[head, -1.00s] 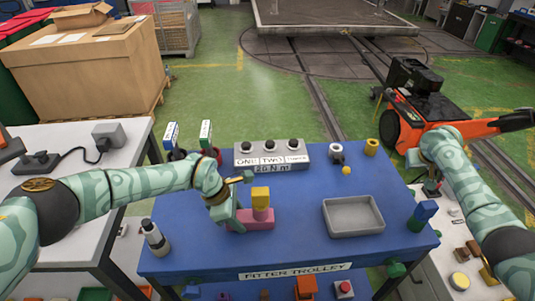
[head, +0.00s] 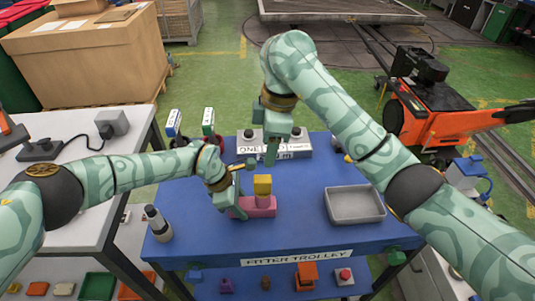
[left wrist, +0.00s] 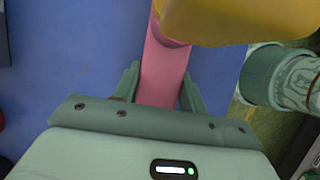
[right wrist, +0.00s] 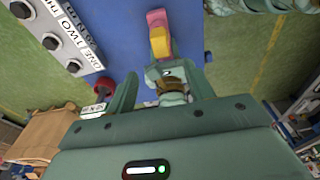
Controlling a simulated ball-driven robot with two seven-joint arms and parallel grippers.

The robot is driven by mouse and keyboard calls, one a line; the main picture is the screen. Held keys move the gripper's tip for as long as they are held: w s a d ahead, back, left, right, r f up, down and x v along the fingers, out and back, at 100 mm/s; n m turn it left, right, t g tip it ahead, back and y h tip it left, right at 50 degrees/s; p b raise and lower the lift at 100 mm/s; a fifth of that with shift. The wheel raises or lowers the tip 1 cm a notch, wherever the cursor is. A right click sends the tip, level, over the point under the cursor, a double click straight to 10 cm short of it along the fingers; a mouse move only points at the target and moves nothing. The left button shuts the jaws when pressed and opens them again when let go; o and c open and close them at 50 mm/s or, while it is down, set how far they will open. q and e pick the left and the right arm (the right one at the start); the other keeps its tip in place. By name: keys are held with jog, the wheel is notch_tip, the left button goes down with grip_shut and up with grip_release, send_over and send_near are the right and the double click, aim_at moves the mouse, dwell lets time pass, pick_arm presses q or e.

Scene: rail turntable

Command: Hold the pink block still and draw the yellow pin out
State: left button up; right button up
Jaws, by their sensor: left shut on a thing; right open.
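The pink block (head: 264,209) lies on the blue trolley top. The yellow pin (head: 263,181) stands upright in it, its square head above the block. My left gripper (head: 231,205) is shut on the left part of the pink block; the left wrist view shows the block (left wrist: 160,78) between its fingers and the yellow head (left wrist: 245,18) beyond. My right gripper (head: 268,146) is open and empty, above and behind the pin in the head view. In the right wrist view the yellow pin (right wrist: 158,43) is ahead, apart from the fingers. The pin's lower part is hidden.
A grey tray (head: 356,220) sits to the right on the blue trolley (head: 300,225). A labelled box with knobs (head: 296,146) stands behind, partly hidden by my right gripper. A grey bottle-like object (head: 157,222) is at the left edge. Bare blue surface lies between block and tray.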

aim_at(263, 178)
jog(key=f, duration=0.3)
jog(key=a+f, duration=0.1)
jog(key=f, duration=0.7)
jog(key=shift+a+f, duration=0.2)
jog(key=shift+a, duration=0.15)
grip_shut()
